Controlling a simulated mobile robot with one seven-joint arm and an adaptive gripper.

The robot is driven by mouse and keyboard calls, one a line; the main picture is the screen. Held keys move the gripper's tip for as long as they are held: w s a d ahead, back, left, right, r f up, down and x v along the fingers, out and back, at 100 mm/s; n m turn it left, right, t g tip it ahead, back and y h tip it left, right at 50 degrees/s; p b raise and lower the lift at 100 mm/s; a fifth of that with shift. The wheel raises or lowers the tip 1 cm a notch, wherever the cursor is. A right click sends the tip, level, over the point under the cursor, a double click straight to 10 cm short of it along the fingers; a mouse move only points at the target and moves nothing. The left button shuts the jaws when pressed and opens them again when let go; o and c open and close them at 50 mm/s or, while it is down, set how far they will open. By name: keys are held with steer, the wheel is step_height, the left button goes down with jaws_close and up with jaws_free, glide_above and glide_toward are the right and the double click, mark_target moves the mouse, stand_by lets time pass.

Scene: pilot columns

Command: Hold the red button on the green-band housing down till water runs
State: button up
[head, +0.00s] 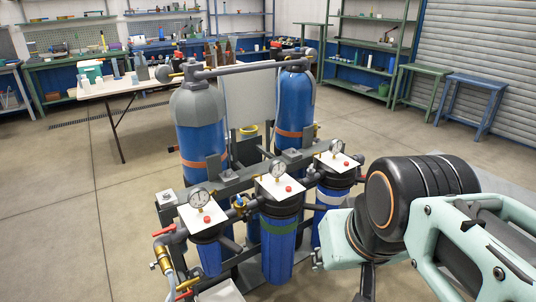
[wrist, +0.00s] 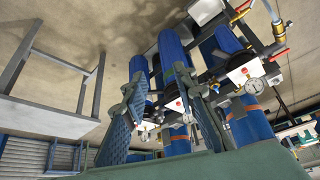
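Three blue filter housings stand in a row in the head view, each with a white top plate, a gauge and a red button. The middle one is the green-band housing (head: 278,240); its red button (head: 289,189) sits on the plate beside the gauge. The button looks uncovered, with nothing touching it. My gripper is at the lower right, right of the housings, with its fingers partly hidden. In the wrist view my gripper (wrist: 162,88) is open and empty, its two fingers apart. The green-band housing's plate (wrist: 174,104) shows beyond and between them.
The left housing (head: 208,255) and the white-band housing (head: 332,195) flank the middle one, with their own red buttons. Two tall tanks (head: 293,100) and a grey pipe stand behind. Red-handled valves and a clear hose (head: 172,282) are at the left. Floor at far left is clear.

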jaws_close()
stand_by(1.1)
